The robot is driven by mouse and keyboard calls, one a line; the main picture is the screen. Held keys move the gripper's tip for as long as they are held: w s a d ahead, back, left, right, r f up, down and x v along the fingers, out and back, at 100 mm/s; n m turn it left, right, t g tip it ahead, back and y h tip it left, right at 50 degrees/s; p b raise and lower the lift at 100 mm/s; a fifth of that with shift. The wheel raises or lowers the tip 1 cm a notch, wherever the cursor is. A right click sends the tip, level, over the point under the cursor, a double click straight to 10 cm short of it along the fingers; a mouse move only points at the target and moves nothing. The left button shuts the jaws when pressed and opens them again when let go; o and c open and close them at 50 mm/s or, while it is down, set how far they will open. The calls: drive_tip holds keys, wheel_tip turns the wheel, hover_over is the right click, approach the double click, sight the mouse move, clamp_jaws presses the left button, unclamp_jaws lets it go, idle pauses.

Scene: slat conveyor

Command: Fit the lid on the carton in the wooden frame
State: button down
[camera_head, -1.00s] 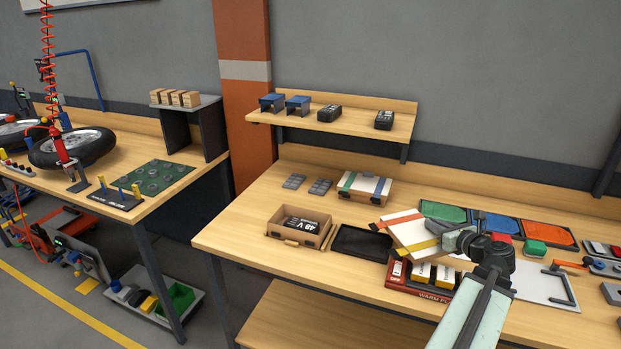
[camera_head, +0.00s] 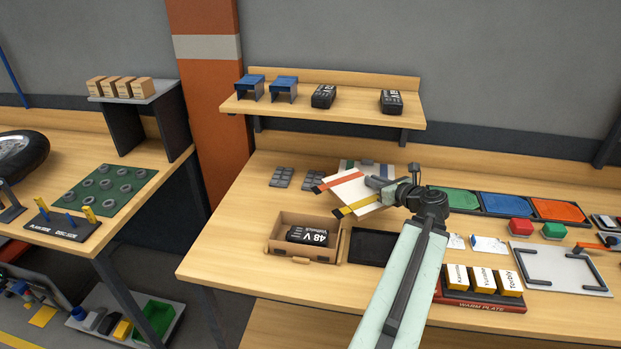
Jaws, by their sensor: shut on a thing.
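My gripper (camera_head: 378,186) is shut on a white lid (camera_head: 352,191) with an orange and a yellow strip that end in dark tips. The lid is held tilted above the bench, behind and above the carton. The open tan carton (camera_head: 272,245) stands on the bench to the lower left of the lid, with a black 48 V battery (camera_head: 308,236) inside. I cannot clearly tell the wooden frame from the carton's walls. A second white lid (camera_head: 377,167) with green and blue strips lies behind, partly hidden by the held lid and my gripper.
A black tray (camera_head: 371,246) lies right of the carton, partly behind my arm. A red warm plate (camera_head: 480,303) with several small boxes is to the right. Grey pads (camera_head: 283,176) lie at the back left. A shelf (camera_head: 340,115) is above.

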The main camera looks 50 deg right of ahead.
drive_tip(key=shift+s, duration=0.15)
drive_tip(key=w+a+r+n+g+y+p, duration=0.1)
drive_tip(key=w+a+r+n+y+p, duration=0.1)
drive_tip(key=w+a+n+y, duration=0.3)
drive_tip(key=a+r+n+y+p, duration=0.2)
drive_tip(key=a+y, duration=0.1)
drive_tip(key=a, duration=0.5)
drive_tip(key=w+a+r+n+g+y+p, duration=0.1)
drive_tip(key=w+a+r+n+y+p, duration=0.1)
drive_tip(key=w+a+n+y, duration=0.3)
wheel_tip(320, 180, down, 6)
drive_tip(key=s+a+m+b, duration=0.1)
drive_tip(key=s+m+b, duration=0.1)
drive_tip(key=b, duration=0.4)
drive_tip(key=shift+s+a+h, duration=0.2)
drive_tip(key=shift+s+h, duration=0.1)
drive_tip(key=shift+h, duration=0.1)
drive_tip(key=shift+s+d, duration=0.15)
drive_tip(key=shift+f, duration=0.15)
drive_tip(key=shift+f+b, duration=1.25)
drive_tip(key=shift+b, duration=0.15)
drive_tip(key=shift+f+b, duration=0.5)
drive_tip(key=shift+b, duration=0.05)
